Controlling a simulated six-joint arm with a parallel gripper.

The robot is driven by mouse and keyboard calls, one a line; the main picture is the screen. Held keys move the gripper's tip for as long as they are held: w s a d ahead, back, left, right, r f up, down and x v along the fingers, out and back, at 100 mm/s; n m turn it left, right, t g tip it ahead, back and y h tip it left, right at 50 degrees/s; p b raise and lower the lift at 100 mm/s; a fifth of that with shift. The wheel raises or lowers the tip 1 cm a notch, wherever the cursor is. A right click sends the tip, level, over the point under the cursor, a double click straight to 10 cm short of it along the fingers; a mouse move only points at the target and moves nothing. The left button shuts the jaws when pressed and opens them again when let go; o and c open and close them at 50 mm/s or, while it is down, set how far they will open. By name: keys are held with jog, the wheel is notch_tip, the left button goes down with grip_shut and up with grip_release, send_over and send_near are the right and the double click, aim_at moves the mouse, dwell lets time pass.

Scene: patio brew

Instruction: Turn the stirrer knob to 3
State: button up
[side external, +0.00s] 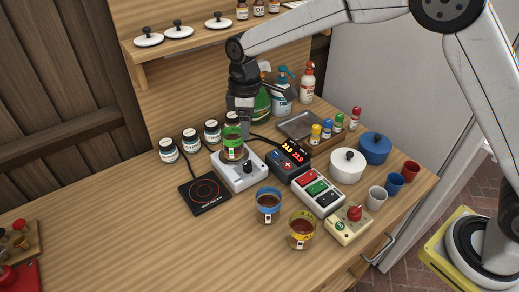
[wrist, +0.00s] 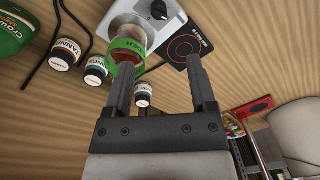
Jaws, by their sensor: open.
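The stirrer (side external: 239,176) is a white box on the wooden counter with a black knob (side external: 248,167) on its front. A green-banded glass of brown liquid (side external: 232,150) stands on top of it. In the wrist view the stirrer (wrist: 172,30) and its knob (wrist: 158,10) show at the top edge; the knob's setting is too small to read. My gripper (side external: 239,120) is above and behind the glass in the side view, apart from the knob. In the wrist view my gripper (wrist: 159,70) has its two fingers wide apart with nothing between them.
A black hot plate (side external: 205,192) lies left of the stirrer, and a dark display box (side external: 288,162) right of it. Several labelled jars (side external: 190,139) and a green bottle (side external: 259,106) stand behind. Two more glasses (side external: 268,204) stand in front.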

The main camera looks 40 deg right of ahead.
send_over(248, 162)
notch_tip(248, 162, down, 5)
jog(key=shift+w+f, duration=0.1)
jog(key=shift+w, duration=0.05)
jog(key=shift+f, duration=3.85)
jog(key=shift+c, duration=0.2)
grip_shut()
